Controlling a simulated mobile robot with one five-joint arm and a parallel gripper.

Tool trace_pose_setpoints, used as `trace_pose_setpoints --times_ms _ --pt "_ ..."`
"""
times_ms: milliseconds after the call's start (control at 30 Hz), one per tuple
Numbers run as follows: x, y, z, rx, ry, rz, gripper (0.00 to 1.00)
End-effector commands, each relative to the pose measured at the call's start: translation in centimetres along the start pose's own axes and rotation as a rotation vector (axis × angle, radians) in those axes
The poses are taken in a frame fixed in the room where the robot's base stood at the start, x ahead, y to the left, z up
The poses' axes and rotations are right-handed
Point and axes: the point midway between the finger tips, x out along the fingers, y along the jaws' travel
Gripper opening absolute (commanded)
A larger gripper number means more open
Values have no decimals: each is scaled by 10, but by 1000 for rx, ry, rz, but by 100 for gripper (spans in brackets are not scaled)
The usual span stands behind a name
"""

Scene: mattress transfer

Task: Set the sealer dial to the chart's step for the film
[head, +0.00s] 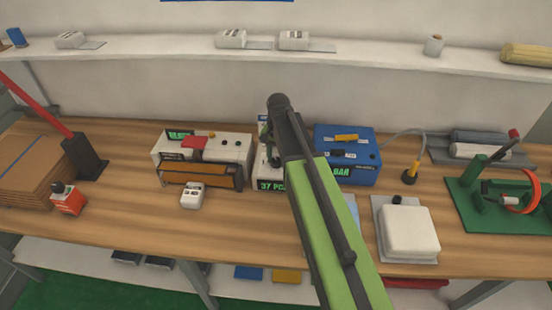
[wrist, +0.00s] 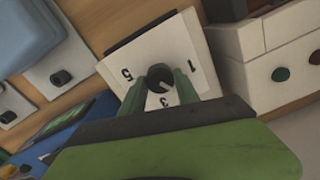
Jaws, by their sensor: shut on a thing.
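My gripper (wrist: 162,88) is shut on a dark round dial knob (wrist: 160,74), with a green finger on each side. The knob stands on a white dial plate (wrist: 125,62) marked 5, 3 and 1. A pale line shows on the knob, but I cannot tell exactly which number it points to. In the head view my gripper (head: 268,140) is over a white unit (head: 269,168) with a green "37 PC" label, largely hidden by my arm. No readable chart shows, and I cannot tell which thing is the film.
A white machine (head: 232,146) with a brown front bar stands left and a blue unit (head: 362,165) right of my gripper. A small white device (head: 192,195) lies in front. A white block (head: 409,231) and a green stand (head: 462,210) are farther right.

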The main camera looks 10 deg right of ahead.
Motion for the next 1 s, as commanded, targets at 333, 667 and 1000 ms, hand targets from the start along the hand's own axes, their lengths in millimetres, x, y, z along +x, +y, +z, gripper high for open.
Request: trace_pose_setpoints --times_ms 333,667,1000 --pt "0 -1 1 1 -4 -2 39" --pt "0 0 0 1 -2 -1 59" --pt "-18 0 0 1 -1 -1 59"
